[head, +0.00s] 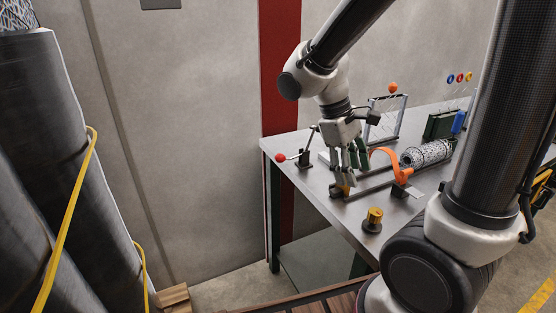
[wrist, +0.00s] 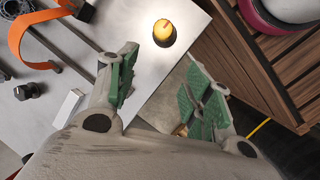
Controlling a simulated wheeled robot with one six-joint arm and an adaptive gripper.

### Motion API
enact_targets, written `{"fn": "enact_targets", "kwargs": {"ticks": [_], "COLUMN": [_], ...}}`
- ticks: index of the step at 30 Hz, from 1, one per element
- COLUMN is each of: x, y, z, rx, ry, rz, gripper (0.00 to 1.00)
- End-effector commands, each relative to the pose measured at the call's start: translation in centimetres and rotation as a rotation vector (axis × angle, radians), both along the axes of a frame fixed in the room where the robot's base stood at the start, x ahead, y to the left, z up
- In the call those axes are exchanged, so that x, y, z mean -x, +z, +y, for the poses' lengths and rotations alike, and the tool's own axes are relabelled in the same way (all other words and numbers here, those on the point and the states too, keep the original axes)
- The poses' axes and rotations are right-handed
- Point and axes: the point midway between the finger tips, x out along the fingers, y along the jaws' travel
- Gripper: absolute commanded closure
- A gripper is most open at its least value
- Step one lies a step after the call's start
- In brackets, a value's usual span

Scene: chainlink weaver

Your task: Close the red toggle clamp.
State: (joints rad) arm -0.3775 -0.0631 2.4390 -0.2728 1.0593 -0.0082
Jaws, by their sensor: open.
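The red toggle clamp (head: 304,159) stands near the left corner of the grey table in the head view. Its red ball knob (head: 281,158) sticks out low to the left on a thin lever, and a thin dark arm rises steeply from the black base. My gripper (head: 352,168) is to the right of the clamp, over the table, pointing down and apart from the clamp. In the wrist view my gripper (wrist: 162,92) has its green-padded fingers wide apart with nothing between them. I cannot make out the clamp in the wrist view.
An orange curved strap (head: 384,153) stands right of my gripper, also in the wrist view (wrist: 19,38). A yellow-topped knob (head: 374,215) is near the table's front edge, also in the wrist view (wrist: 164,31). A patterned roll (head: 427,152) lies farther right. A low rail lies beneath my gripper.

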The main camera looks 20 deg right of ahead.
Motion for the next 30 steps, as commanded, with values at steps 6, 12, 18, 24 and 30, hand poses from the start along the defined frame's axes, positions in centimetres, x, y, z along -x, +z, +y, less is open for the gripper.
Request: {"fn": "enact_targets", "kwargs": {"ticks": [6,12,18,24,30], "x": [-4.2,-9.3,-15.6,-21.1,-23.1], "y": [-4.3,-8.0,-11.6,-12.6,-11.3], "z": [1.8,4.3,9.1,14.8,15.9], "rx": [0.264,0.555,0.898,1.202,1.296], "ry": [0.291,0.601,0.942,1.187,1.232], "rz": [0.219,0.380,0.477,0.463,0.438], "gripper": [0.49,0.49,0.49,0.49,0.49]}}
